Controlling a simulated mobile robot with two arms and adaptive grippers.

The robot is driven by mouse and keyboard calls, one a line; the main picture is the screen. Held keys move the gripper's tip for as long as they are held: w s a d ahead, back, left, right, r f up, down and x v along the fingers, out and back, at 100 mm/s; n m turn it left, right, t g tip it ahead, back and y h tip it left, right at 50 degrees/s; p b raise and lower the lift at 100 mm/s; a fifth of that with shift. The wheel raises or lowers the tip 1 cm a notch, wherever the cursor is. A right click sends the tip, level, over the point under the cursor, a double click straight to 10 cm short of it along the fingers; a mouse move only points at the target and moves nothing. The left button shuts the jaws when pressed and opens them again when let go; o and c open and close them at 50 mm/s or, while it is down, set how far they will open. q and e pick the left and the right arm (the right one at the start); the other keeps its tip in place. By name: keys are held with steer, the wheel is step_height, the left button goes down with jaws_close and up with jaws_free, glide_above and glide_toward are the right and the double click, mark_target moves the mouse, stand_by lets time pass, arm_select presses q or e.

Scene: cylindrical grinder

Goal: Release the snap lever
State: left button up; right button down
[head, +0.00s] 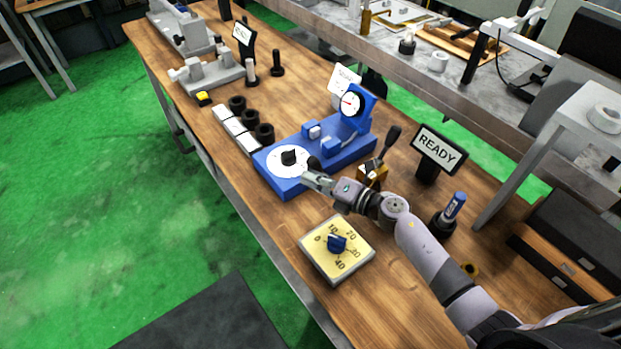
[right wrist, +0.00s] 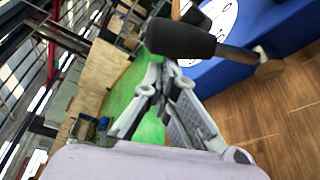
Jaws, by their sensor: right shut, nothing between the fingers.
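A lever with a black grip (right wrist: 180,38) and a thin metal rod crosses the right wrist view, just beyond my right fingertips. In the head view a dark rounded grip (head: 314,163) shows beside the fingertips, against the blue fixture (head: 283,186). Another lever with a black handle (head: 391,136) rises from a brass-coloured block (head: 372,172), right of the fixture. My right gripper (head: 307,178) is shut and empty at the fixture's front; its fingers also show in the right wrist view (right wrist: 165,75). I cannot tell whether it touches the grip. My left gripper is out of view.
A yellowish dial plate (head: 318,262) with a blue knob lies in front of my right arm. A READY sign (head: 438,148) and a blue-topped tool in a stand (head: 450,212) are to its right. Black rings (head: 250,118) line the fixture's left.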

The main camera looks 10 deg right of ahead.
mark_target(318, 161)
steer(key=shift+w+d+r+m, duration=0.1)
steer(key=shift+d+r+m, duration=0.1)
steer(key=shift+d+m, duration=0.1)
steer(key=d+m, duration=0.1)
steer(key=w+d+r+m+y+b, duration=0.1)
steer(key=d+m+t+b, duration=0.1)
steer(key=m, duration=0.1)
steer(key=shift+w+d+r, duration=0.25)
steer(key=shift+r, duration=0.1)
steer(key=shift+w+d+r+m+t+y+b, duration=0.15)
steer(key=shift+w+d+m+t+b, duration=0.1)
steer(key=shift+d+m+b, duration=0.5)
steer(key=shift+w+d+m+t+y+b, duration=0.1)
steer(key=shift+w+d+m+t+b, duration=0.2)
steer(key=shift+d+m, duration=0.5)
steer(key=shift+w+d+r+m+t+y+b, duration=0.2)
steer(key=shift+d+m+b, duration=0.3)
steer(key=shift+m, duration=0.55)
steer(key=shift+a+f, duration=0.1)
steer(key=shift+f, duration=0.05)
